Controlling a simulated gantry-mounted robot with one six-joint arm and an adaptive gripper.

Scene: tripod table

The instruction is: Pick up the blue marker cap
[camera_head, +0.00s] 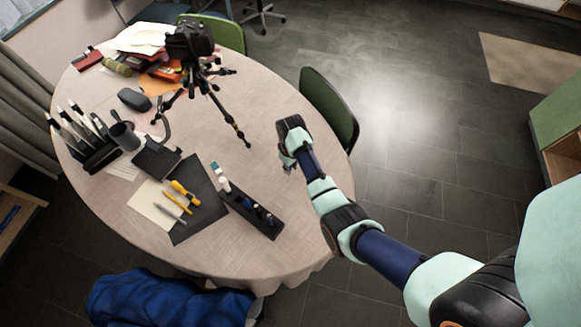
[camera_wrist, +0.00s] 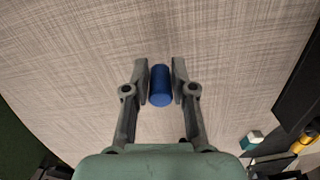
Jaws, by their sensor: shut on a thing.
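The blue marker cap (camera_wrist: 160,86) is a small dark blue cylinder between my two fingertips in the wrist view. My gripper (camera_wrist: 160,80) is shut on it, with one finger at each side. The cloth-covered table top lies behind the cap; I cannot tell whether the cap touches it. In the head view my gripper (camera_head: 288,165) is over the right part of the round table (camera_head: 240,130). The cap cannot be made out there.
A dark marker holder (camera_head: 252,213) with a white and teal marker (camera_head: 220,177) stands left of my gripper. Further left are a black mat (camera_head: 203,200) with yellow tools and a dark pen stand (camera_head: 98,155). A camera tripod (camera_head: 205,80) stands behind. A green chair (camera_head: 328,108) is at the right edge.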

